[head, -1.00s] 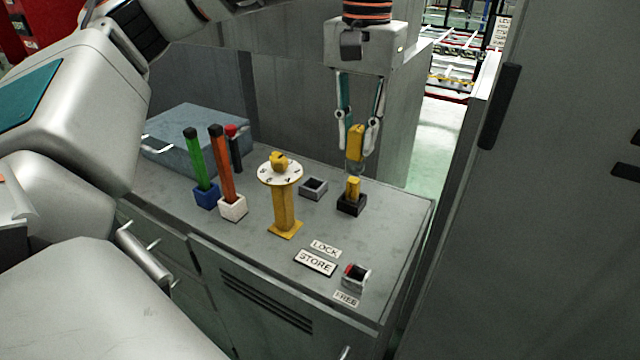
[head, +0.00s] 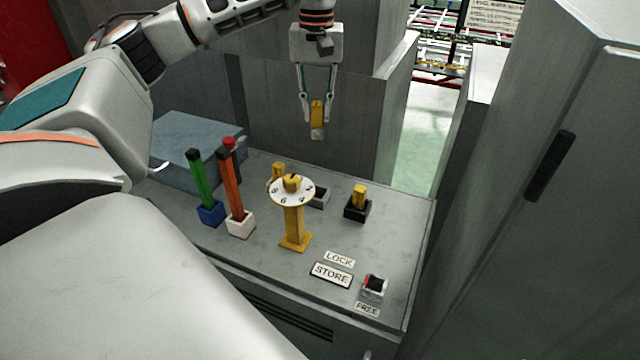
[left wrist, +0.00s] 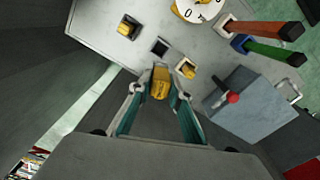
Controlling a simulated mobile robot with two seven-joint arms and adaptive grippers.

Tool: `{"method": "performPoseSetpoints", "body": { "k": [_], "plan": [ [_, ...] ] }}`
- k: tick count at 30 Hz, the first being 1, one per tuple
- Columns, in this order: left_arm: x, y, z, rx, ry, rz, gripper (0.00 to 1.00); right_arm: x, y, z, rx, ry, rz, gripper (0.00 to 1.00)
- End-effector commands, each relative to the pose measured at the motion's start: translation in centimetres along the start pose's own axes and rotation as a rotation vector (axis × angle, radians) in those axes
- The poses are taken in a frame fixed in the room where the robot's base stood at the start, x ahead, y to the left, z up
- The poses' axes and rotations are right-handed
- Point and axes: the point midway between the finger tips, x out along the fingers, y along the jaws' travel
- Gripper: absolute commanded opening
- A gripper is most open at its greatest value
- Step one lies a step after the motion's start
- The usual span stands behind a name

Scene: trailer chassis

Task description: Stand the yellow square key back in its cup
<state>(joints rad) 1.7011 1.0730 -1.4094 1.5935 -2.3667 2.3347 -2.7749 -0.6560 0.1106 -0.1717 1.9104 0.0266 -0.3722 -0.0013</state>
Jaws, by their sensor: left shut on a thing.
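My left gripper (head: 317,112) is shut on a yellow key (head: 317,110) with a grey lower end, held upright in the air beyond the cabinet's back edge. The key also shows between the fingers in the left wrist view (left wrist: 160,83). A square grey cup (head: 320,196) stands empty, partly hidden behind the dial post; its dark opening is clear in the left wrist view (left wrist: 160,46). To its right a black cup (head: 357,210) holds another yellow piece (head: 360,193). A third yellow piece (left wrist: 187,68) sits in a cup on the other side. My right gripper is out of view.
A yellow post with a white dial (head: 291,191) stands in front of the cups. Green (head: 201,180) and orange (head: 231,185) rods, a red-topped rod (head: 230,143) and a blue-grey box (head: 195,145) are at left. A switch (head: 374,286) is front right.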

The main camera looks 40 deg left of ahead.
Motion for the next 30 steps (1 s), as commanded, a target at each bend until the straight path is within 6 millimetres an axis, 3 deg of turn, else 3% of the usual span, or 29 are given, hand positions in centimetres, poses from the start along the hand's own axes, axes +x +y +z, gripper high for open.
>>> {"method": "performPoseSetpoints", "body": {
  "k": [5, 21, 30],
  "plan": [
    [2.8, -0.2, 0.0, -0.004, -0.005, -0.005, 0.0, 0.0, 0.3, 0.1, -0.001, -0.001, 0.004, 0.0],
    [14.6, -0.1, 0.1, -0.003, -0.004, -0.003, 0.0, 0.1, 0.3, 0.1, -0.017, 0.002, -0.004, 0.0],
    [17.3, -0.1, 0.0, -0.003, -0.002, -0.002, 0.0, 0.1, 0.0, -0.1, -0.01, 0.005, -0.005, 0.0]
  ]
}}
